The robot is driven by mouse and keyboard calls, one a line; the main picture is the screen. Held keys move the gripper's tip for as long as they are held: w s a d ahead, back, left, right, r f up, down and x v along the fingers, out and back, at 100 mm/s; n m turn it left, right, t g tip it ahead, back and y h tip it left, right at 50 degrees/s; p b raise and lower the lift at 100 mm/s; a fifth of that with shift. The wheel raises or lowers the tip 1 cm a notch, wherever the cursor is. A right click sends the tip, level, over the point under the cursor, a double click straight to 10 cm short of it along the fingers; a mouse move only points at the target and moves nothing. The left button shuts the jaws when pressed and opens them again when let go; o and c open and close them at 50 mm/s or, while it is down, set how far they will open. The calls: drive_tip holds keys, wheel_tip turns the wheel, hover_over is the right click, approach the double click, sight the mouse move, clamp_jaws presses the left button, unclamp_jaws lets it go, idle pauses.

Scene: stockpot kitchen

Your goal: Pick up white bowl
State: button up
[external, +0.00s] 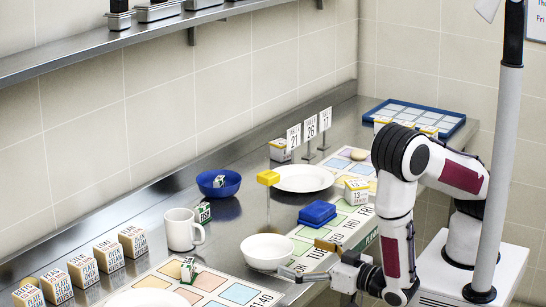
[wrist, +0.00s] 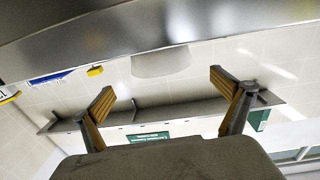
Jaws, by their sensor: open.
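The white bowl (external: 267,252) stands upright on the metal counter, at the lower middle of the external view. My gripper (external: 308,261) is low, just to the right of the bowl, with its fingers pointing toward it. The gripper is open and nothing is between its fingers. In the wrist view, the scene appears upside down; the bowl (wrist: 160,63) lies beyond and between the spread fingers of my gripper (wrist: 164,95). I cannot tell whether a fingertip touches the bowl.
A white mug (external: 182,230) and a blue bowl (external: 218,184) stand left of the bowl. A white plate (external: 303,179), a blue block (external: 317,213) and a yellow block (external: 268,178) are behind it. Labelled boxes (external: 104,256) line the left, and a blue tray (external: 414,117) is at the back.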

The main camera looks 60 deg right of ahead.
sight(273, 249)
drive_tip(key=shift+w, duration=0.15)
drive_tip(key=shift+w, duration=1.15)
drive_tip(key=shift+w, duration=0.1)
drive_tip(key=shift+w+f, duration=0.15)
drive_tip(key=shift+w, duration=2.35)
drive_tip(key=c, duration=1.1)
